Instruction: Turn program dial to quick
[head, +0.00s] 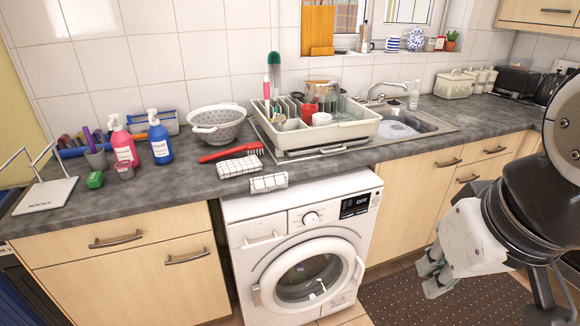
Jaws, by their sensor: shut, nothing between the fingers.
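The program dial (311,218) is a round white knob on the upper front panel of the white washing machine (240,262). A dark display (354,206) to its right reads "OFF". The dial's markings are too small to read, so I cannot tell which program it points at. The machine's round door (308,275) looks closed. My gripper (428,284) is at the right, low in front of the cupboards, shut and empty. It is well apart from the dial, to its right and lower in the picture.
The dark counter (150,195) holds bottles, a colander (217,123) and a dish rack (352,131) beside the sink (420,122). A dotted mat (400,304) lies on the floor. The space before the machine looks clear.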

